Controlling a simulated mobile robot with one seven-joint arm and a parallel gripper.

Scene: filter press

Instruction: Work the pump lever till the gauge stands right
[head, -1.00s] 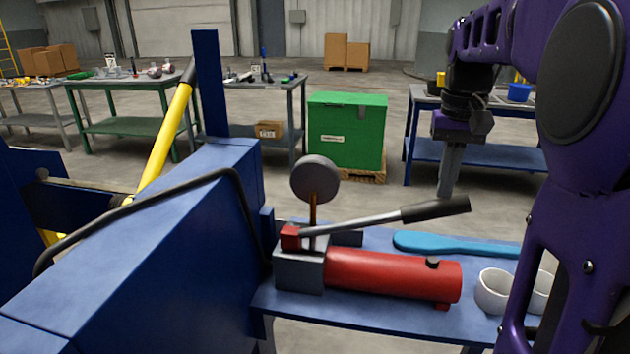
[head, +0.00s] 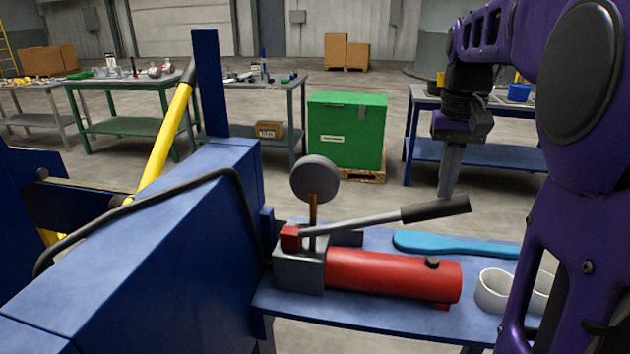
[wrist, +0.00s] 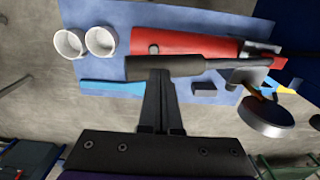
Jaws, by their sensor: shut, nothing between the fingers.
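The red hand pump (head: 390,274) lies on a blue shelf beside the press. Its lever (head: 350,223) slants up to the right and ends in a black grip (head: 436,208). The round grey gauge (head: 315,178) stands on a stem above the pump block, its back or side towards the head view, so no dial reads. My gripper (head: 447,194) points down, shut and empty, beyond and above the lever's grip. In the wrist view my closed fingers (wrist: 160,76) reach towards the black grip (wrist: 165,67) and overlap its edge; I cannot tell whether they touch. The gauge (wrist: 265,117) shows there without a readable face.
White cups (head: 492,291) and a blue long-handled tool (head: 455,245) share the shelf (head: 385,320). The blue press beam (head: 150,240) with a black hose (head: 238,190) stands at the left. A green crate (head: 347,131) and workbenches are farther back.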

